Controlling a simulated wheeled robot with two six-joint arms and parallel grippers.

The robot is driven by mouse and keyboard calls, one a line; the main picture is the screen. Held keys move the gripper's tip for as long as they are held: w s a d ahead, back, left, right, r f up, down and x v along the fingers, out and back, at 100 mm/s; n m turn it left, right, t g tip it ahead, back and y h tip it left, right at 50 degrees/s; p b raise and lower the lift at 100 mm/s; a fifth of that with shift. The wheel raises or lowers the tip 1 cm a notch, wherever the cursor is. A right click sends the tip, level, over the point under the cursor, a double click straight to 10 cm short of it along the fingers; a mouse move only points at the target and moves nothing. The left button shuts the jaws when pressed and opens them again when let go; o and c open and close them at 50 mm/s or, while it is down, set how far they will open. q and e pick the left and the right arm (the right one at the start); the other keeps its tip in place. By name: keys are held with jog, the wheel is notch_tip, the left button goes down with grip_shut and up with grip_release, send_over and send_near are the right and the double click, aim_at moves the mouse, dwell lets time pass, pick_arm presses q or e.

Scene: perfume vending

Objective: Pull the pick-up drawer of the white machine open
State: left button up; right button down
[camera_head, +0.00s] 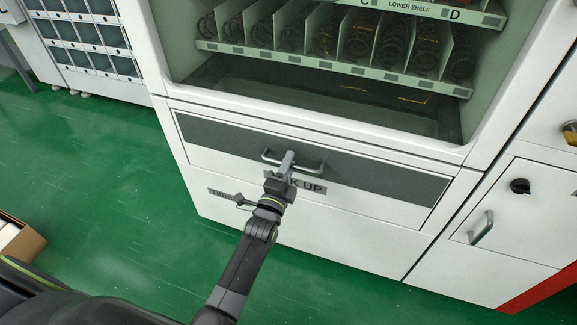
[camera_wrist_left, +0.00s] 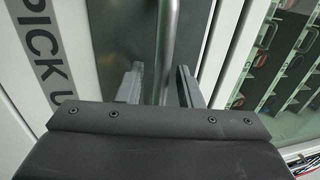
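The white machine's pick-up drawer (camera_head: 370,176) is a wide dark grey panel in a white frame, and it looks flush with the front. Its metal bar handle (camera_head: 315,166) stands out at the middle, above a "PICK UP" label (camera_head: 313,187). My left gripper (camera_head: 286,160) is at the left part of the handle. In the left wrist view, the handle bar (camera_wrist_left: 171,30) runs between the two fingers of the gripper (camera_wrist_left: 158,85). The fingers are apart, with a gap visible beside the bar. My right gripper is in neither view.
Above the drawer is the machine's window bay with shelves of coils (camera_head: 360,42). A white cabinet with a metal handle (camera_head: 481,228) and black knob stands at the right. An open cardboard box (camera_head: 22,243) is at the left. Green floor (camera_head: 110,190) is clear at the left.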

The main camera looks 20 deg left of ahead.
pick_arm(q)
jog(key=shift+w, duration=0.15)
jog(key=shift+c, duration=0.2)
grip_shut()
